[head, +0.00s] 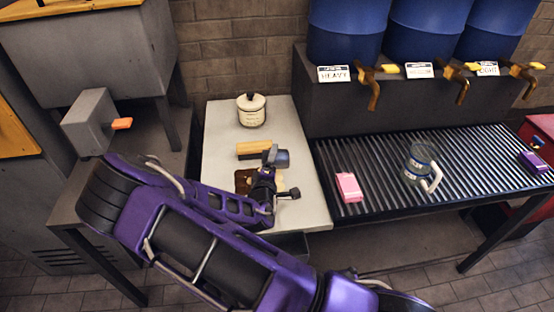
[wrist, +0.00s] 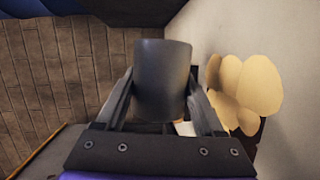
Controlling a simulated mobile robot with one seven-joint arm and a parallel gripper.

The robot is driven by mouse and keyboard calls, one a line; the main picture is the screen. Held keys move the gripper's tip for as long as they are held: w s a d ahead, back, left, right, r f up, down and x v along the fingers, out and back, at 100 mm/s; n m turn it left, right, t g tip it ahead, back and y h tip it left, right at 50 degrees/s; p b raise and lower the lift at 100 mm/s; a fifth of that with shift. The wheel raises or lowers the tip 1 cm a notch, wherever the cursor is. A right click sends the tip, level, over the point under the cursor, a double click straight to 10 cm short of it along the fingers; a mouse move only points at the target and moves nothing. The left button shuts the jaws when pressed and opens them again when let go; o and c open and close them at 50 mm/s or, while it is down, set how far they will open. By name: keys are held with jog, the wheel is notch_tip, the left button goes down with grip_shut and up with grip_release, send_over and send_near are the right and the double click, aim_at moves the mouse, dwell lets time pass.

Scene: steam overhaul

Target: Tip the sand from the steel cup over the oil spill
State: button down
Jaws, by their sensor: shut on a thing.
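My gripper (head: 270,162) is over the pale worktop, shut on the steel cup (head: 281,159). In the wrist view the grey cup (wrist: 162,80) sits between the two fingers (wrist: 160,100). The cup looks tipped on its side; its inside is not visible. The dark brown oil spill (head: 242,178) lies on the worktop, partly hidden behind my arm. Tan sand (head: 280,184) shows beside my gripper, and rounded sand patches (wrist: 248,86) cover part of the spill in the wrist view. A dark edge of the spill (wrist: 254,133) stays visible there.
A wooden block-like item (head: 252,149) lies just behind the spill, and a lidded white pot (head: 251,110) stands at the back of the worktop (head: 222,117). To the right, a slatted rack (head: 385,160) holds a pink block (head: 348,187) and a glass jug (head: 418,165) below blue barrels.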

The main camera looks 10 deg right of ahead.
jog(key=shift+a+r+n, duration=0.15)
jog(key=shift+a+n, duration=0.35)
jog(key=shift+a, duration=0.5)
jog(key=shift+a+r+n+t+h+b, duration=0.2)
jog(key=shift+a+n+b, duration=0.5)
jog(key=shift+a, duration=0.5)
jog(key=shift+a+r+n+t+h+b, duration=0.15)
jog(key=shift+a+n+t+b, duration=0.2)
jog(key=shift+a+n+b, duration=0.55)
jog(key=shift+a+r+n+t+h+b, duration=0.2)
jog(key=shift+a+n+b, duration=0.25)
jog(key=shift+a, duration=1)
jog(key=m, duration=0.2)
jog(key=d+m+g+y+p, duration=0.1)
jog(key=m, duration=0.1)
jog(key=d+m+g, duration=0.1)
jog(key=m, duration=0.2)
jog(key=shift+f+y, duration=0.15)
jog(key=shift+y, duration=0.2)
jog(key=r+m+y+b, duration=0.1)
jog(key=m+y, duration=0.1)
jog(key=m, duration=0.1)
jog(key=r+m+y+b, duration=0.1)
jog(key=m+b, duration=0.1)
jog(key=m, duration=0.2)
jog(key=r+m+y+b, duration=0.1)
jog(key=r+m+y, duration=0.1)
jog(key=m, duration=0.1)
jog(key=shift+a+m+g+y+b, duration=0.3)
jog(key=shift+a+m+g+b, duration=0.05)
